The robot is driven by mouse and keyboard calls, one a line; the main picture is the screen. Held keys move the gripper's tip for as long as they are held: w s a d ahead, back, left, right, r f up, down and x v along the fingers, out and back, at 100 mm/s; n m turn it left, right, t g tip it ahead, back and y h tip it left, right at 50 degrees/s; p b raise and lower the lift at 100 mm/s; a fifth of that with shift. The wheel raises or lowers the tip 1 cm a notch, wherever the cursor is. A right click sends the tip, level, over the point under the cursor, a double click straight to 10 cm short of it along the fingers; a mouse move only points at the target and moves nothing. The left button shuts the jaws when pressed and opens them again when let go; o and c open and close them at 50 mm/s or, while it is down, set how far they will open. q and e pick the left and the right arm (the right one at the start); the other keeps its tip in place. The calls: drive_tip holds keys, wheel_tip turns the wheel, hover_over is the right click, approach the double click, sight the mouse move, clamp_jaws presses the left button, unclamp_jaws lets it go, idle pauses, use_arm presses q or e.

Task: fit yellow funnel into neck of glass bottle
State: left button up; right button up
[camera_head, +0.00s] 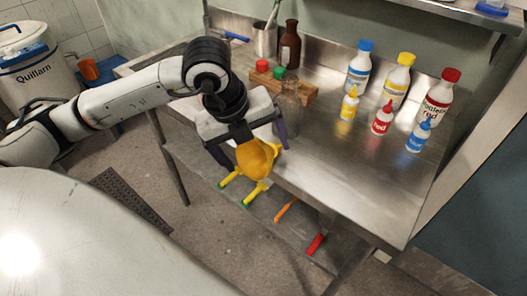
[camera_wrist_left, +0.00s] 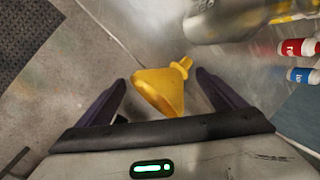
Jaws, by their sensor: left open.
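The yellow funnel (camera_head: 255,158) is at the table's front edge in the head view, tilted, with its wide mouth toward the wrist in the left wrist view (camera_wrist_left: 160,90). My left gripper (camera_head: 250,146) is open around it, and gaps show between the funnel and both fingers in the left wrist view (camera_wrist_left: 161,78). I cannot tell whether the funnel rests on anything. The clear glass bottle (camera_head: 291,117) stands on the steel table just behind the gripper, partly hidden by it. It also shows at the top of the left wrist view (camera_wrist_left: 235,20). My right gripper is not in view.
A wooden rack (camera_head: 298,92) with red and green caps stands behind the glass bottle. A brown bottle (camera_head: 290,46) and a metal cup (camera_head: 264,40) are at the back. Several dye bottles (camera_head: 397,80) stand at right. The steel table (camera_head: 340,170) is clear at front right.

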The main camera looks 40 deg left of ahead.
use_arm(q)
drive_tip(key=c, duration=1.1)
